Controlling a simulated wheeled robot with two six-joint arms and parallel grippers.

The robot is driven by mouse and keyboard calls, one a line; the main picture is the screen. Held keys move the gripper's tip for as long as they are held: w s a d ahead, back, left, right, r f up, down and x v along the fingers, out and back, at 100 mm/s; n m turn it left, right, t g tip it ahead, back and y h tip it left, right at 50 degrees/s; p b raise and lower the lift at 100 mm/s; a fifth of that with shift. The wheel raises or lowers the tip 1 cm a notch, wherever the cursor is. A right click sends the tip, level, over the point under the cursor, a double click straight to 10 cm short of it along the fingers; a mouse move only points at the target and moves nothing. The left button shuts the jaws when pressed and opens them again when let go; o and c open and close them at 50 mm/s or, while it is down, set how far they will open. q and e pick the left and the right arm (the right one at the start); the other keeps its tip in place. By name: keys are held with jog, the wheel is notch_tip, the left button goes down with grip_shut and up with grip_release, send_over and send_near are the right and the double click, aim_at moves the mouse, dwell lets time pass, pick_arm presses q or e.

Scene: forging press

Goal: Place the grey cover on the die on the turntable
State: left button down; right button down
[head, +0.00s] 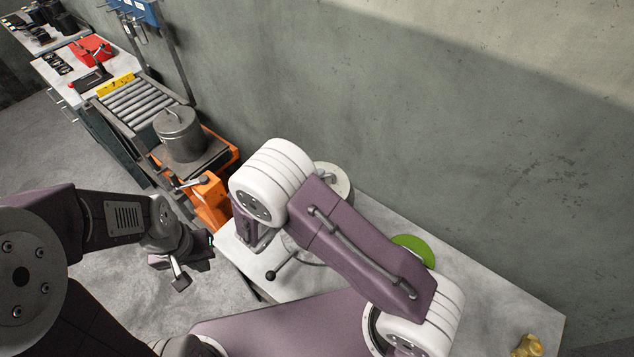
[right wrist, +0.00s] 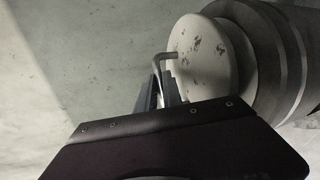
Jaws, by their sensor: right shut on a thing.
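The grey cover (right wrist: 205,55) shows in the right wrist view as a pale, spotted disc with a bent rod handle. My right gripper (right wrist: 164,92) is shut on that handle. A dark, stepped round body (right wrist: 275,60) lies right behind the disc; I cannot tell whether they touch. In the head view my right arm hides the right gripper and most of the turntable (head: 303,250). A pale round top (head: 337,182) shows just behind that arm; I cannot tell whether it is the cover or the die. My left gripper (head: 190,264) looks open and empty, left of the table.
A grey lidded pot (head: 180,135) with a handle stands on an orange lift (head: 210,195), beside a roller conveyor (head: 140,103). The white table (head: 480,290) carries a green disc (head: 415,247) and a brass-coloured part (head: 527,346). A black-knobbed lever (head: 272,274) juts out at the turntable. A concrete wall closes the back.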

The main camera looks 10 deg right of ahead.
notch_tip(320, 180, down, 2)
jog(key=shift+f+p, duration=0.15)
jog(key=shift+p, duration=0.3)
jog(key=shift+w+a+f, duration=0.1)
jog(key=shift+w+f, duration=0.05)
jog(key=shift+f, duration=0.15)
jog(key=shift+f+b, duration=0.15)
jog(key=shift+b, duration=0.2)
jog(key=c, duration=1.5)
grip_release()
